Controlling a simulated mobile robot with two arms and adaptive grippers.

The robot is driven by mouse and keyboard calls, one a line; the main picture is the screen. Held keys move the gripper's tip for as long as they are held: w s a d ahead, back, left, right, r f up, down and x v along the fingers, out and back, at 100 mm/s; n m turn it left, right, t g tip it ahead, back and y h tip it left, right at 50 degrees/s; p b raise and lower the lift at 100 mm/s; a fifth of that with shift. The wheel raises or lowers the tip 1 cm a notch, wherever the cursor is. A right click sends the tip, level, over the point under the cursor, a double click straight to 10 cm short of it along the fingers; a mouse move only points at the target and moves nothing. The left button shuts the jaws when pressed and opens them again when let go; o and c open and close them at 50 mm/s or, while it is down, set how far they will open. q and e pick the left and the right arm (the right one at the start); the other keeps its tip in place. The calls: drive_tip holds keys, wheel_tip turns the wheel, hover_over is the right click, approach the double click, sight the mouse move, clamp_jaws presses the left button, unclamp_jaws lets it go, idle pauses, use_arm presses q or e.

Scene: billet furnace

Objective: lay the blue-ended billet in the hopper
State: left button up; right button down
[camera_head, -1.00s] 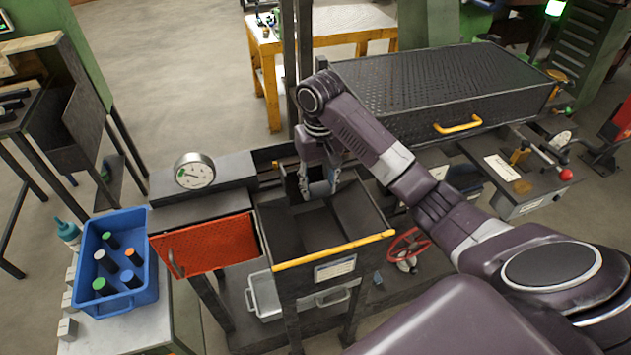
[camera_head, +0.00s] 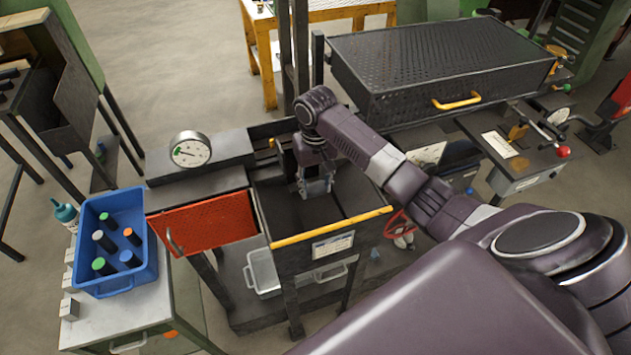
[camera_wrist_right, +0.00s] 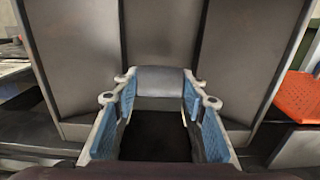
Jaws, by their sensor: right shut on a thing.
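The hopper (camera_head: 285,224) is a dark open bin with a yellow front edge, in the middle of the head view. My right gripper (camera_head: 317,190) points down over it, toward its back part. In the right wrist view the right gripper (camera_wrist_right: 160,84) is shut on a grey, rounded billet (camera_wrist_right: 160,80), held crosswise between the blue-padded fingers. The colour of its ends does not show. I cannot tell whether it touches the hopper floor. My left gripper is not in view.
A blue crate (camera_head: 146,275) with several upright billets with coloured ends stands at the left. An orange-red mesh panel (camera_head: 205,222) and a dial gauge (camera_head: 189,150) lie between crate and hopper. A black perforated box (camera_head: 430,60) stands behind my right arm.

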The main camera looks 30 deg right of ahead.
drive_tip(key=c, duration=1.2)
unclamp_jaws()
drive_tip(key=shift+s, duration=0.1)
drive_tip(key=shift+o, duration=0.5)
wheel_tip(320, 180, up, 12)
